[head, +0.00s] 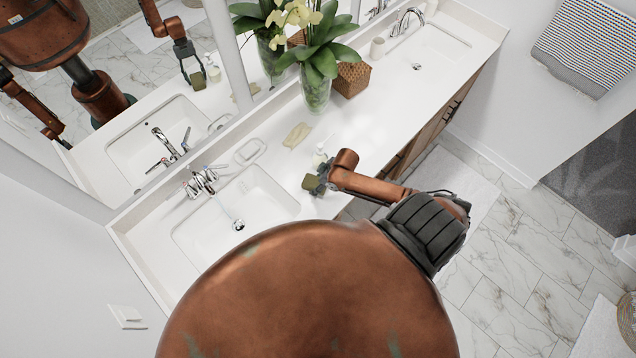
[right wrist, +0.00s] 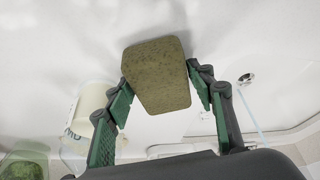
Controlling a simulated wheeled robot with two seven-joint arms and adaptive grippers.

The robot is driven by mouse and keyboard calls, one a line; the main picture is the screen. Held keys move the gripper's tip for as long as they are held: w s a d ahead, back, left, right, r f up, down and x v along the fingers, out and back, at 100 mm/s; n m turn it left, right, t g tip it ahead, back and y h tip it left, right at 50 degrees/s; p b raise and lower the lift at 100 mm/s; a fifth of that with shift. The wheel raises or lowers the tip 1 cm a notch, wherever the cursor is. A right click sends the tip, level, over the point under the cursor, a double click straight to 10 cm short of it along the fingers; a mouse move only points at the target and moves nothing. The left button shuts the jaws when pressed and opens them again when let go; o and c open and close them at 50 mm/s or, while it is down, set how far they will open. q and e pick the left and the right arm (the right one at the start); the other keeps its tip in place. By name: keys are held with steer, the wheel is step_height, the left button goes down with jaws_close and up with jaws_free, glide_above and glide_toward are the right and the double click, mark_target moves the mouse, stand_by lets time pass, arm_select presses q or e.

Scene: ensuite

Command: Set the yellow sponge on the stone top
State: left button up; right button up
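The yellow sponge (right wrist: 157,75), an olive-yellow block, is between the fingers of my right gripper (right wrist: 160,88), which touch its two sides in the right wrist view. In the head view the right gripper (head: 321,182) is small, and the sponge (head: 311,183) shows at its tip, over the counter just right of the near sink. I cannot tell the gap between sponge and counter. The stone top (head: 370,115) is the long white counter. My left gripper is not directly in view.
A soap bottle (head: 319,157) stands close behind the right gripper. A pale yellowish flat item (head: 297,135) and a soap dish (head: 250,151) lie nearer the mirror. The sink basin (head: 235,215) is left, and a vase of flowers (head: 316,90) stands farther back.

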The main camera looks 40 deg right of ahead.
steer(key=o, duration=0.3)
steer(key=shift+r, duration=0.25)
steer(key=b+v, duration=0.1)
steer(key=v, duration=1)
steer(key=shift+s+r, duration=0.2)
steer(key=shift+r, duration=0.15)
stand_by(0.8)
